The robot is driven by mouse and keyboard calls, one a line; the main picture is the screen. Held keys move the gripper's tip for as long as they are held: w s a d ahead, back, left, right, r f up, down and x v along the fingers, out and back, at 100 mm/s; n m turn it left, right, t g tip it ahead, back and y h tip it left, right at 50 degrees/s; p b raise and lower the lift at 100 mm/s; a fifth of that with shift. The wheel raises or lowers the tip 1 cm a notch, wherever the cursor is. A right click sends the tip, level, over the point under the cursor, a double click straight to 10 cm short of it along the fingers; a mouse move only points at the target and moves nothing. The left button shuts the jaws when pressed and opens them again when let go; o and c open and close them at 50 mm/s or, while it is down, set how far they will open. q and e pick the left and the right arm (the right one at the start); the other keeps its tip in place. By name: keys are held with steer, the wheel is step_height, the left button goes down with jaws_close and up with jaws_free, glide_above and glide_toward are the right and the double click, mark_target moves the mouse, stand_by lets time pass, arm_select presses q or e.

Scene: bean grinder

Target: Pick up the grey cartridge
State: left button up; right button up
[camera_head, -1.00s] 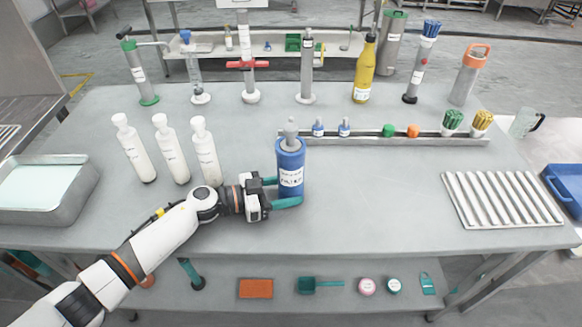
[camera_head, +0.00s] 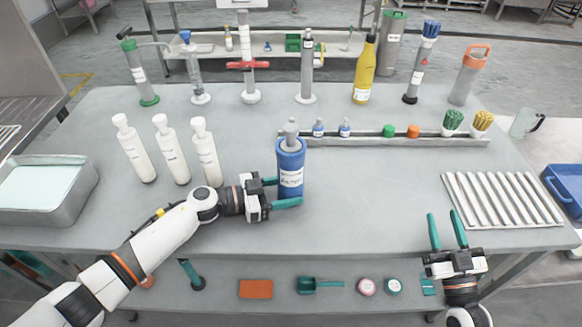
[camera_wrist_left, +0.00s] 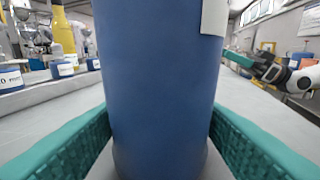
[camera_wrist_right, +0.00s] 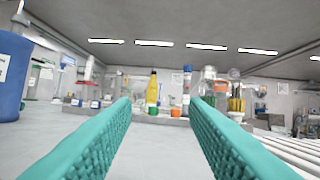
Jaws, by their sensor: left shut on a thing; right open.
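A blue canister (camera_head: 291,168) with a white label stands upright on the table. A grey piece (camera_head: 291,132) with a narrow knob sticks up from its top; its lower part is hidden. My left gripper (camera_head: 287,191) is shut around the canister's body, which also fills the left wrist view (camera_wrist_left: 160,90). My right gripper (camera_head: 444,214) is open and empty at the table's front right, right of the canister. In the right wrist view its fingers (camera_wrist_right: 160,105) point over the table, and the blue canister (camera_wrist_right: 12,75) shows at the left edge.
Three white bottles (camera_head: 172,152) stand left of the canister. A narrow rail (camera_head: 365,138) with small items lies behind it. Tall tools, including a grey cylinder (camera_head: 307,70) and a yellow bottle (camera_head: 364,72), line the back. A ribbed tray (camera_head: 503,200) lies at right.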

steer(key=w+a+r+g+y, duration=0.1)
steer(key=a+r+y, duration=0.15)
steer(key=a, duration=0.35)
steer(key=w+a+r+y, duration=0.2)
steer(key=a+r, duration=0.1)
steer(key=a, duration=0.3)
steer(key=n+g+y, duration=0.1)
steer(key=g+y, duration=0.1)
steer(key=y, duration=0.1)
glide_toward(292, 142)
step_height(292, 142, up, 5)
steer(key=d, duration=0.3)
steer(key=s+a+g, duration=0.1)
steer(key=a, duration=0.1)
steer(key=w+a+h, duration=0.1)
steer(key=w, duration=0.2)
steer(key=w+a+f+h, duration=0.1)
steer(key=w+a, duration=0.1)
steer(key=w, duration=0.2)
steer(key=w+a+f+g+h, duration=0.1)
steer(key=w+a, duration=0.1)
steer(key=w, duration=0.1)
steer(key=shift+w+a+f+n, duration=0.1)
steer(key=shift+w+a+n, duration=0.15)
steer(key=shift+n, duration=0.15)
jaws_close()
